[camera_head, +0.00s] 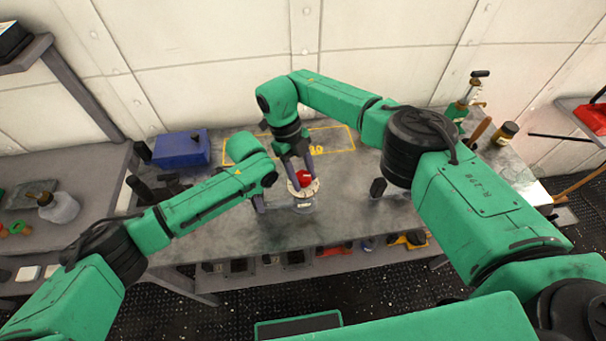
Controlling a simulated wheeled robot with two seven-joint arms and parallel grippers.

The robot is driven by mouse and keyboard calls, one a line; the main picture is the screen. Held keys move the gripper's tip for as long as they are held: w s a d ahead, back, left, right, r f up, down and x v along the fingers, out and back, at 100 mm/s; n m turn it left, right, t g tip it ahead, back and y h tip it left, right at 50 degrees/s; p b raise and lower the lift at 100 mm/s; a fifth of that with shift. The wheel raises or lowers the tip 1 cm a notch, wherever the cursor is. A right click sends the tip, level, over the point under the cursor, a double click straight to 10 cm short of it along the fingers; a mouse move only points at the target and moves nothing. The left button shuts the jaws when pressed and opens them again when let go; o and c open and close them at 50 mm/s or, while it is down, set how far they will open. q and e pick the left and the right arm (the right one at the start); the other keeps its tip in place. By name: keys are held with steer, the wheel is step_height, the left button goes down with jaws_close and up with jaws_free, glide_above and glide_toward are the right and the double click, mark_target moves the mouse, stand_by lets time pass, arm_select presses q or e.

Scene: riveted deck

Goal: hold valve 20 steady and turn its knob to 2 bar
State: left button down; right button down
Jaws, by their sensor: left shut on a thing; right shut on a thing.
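The valve (304,206) stands on the grey workbench, with a pale round dial (294,191) and a red knob (303,182) on top. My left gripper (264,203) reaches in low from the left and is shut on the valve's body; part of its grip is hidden. My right gripper (301,175) comes down from above and is shut on the red knob. The valve looks upright. The dial marks and the number on the valve are too small to read, so I cannot tell the pressure setting.
A yellow outline (340,128) is marked on the bench behind the valve. A blue box (182,149) stands at the back left. A small black object (378,187) stands right of the valve. Bottles and tools crowd the right end. An open shelf with several parts runs below.

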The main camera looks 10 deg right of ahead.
stand_by(0.3)
steer(key=shift+c, duration=1.4)
jaws_free()
steer(key=v, duration=1.2)
steer(key=shift+s, duration=0.1)
arm_select(q)
steer(key=shift+c, duration=2.2)
jaws_free()
arm_select(e)
steer(key=shift+d, duration=0.1)
